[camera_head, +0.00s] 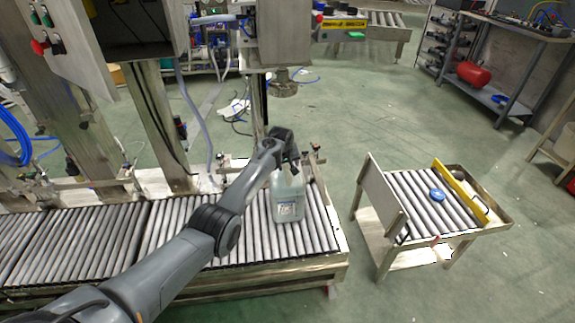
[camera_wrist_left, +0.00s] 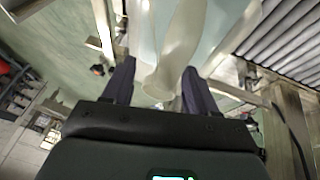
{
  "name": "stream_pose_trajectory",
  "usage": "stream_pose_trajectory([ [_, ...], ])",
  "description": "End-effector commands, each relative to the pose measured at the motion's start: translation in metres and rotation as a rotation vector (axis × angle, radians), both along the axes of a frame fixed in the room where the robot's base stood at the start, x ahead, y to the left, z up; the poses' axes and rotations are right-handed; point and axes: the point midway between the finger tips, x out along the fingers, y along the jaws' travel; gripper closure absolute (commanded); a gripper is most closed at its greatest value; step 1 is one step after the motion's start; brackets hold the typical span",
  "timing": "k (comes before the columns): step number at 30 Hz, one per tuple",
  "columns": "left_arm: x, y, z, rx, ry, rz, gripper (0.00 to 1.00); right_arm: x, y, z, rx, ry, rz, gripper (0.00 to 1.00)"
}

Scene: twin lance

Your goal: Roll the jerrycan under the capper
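The capper's round metal head (camera_head: 283,86) hangs under a steel housing, above the jerrycan in the picture. My left gripper (camera_head: 291,160) is at the jerrycan's top and partly hides it. In the left wrist view, the left gripper's dark fingers (camera_wrist_left: 158,85) are apart, with the whitish handle (camera_wrist_left: 180,45) of the jerrycan between them. A gap shows beside the left finger. My right gripper is not in view.
A separate roller table (camera_head: 440,200) with a yellow rail and a blue round item (camera_head: 437,195) stands to the right, across a floor gap. Metal posts and small clamps (camera_head: 312,158) line the conveyor's far side. A steel upright (camera_head: 155,120) stands left of the capper.

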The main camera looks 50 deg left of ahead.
Motion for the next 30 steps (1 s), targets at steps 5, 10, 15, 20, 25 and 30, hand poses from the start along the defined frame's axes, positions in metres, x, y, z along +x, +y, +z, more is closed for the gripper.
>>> stream_pose_trajectory([
  [5,-0.006,-0.004,-0.017,-0.012,0.03,-0.003,0.42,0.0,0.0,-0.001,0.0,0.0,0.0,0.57],
  [10,-0.007,-0.004,-0.005,-0.007,0.022,-0.002,0.42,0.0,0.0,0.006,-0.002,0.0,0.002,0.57],
  [15,-0.012,-0.007,0.016,-0.004,0.016,-0.002,0.42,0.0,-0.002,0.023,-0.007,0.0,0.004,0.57],
  [20,-0.02,-0.013,0.042,-0.003,0.011,-0.002,0.42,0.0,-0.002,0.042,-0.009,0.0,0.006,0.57],
  [25,-0.029,-0.018,0.069,-0.001,0.004,0.001,0.42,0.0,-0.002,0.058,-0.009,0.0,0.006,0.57],
  [30,-0.036,-0.023,0.087,0.0,0.002,-0.001,0.42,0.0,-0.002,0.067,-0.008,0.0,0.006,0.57],
])
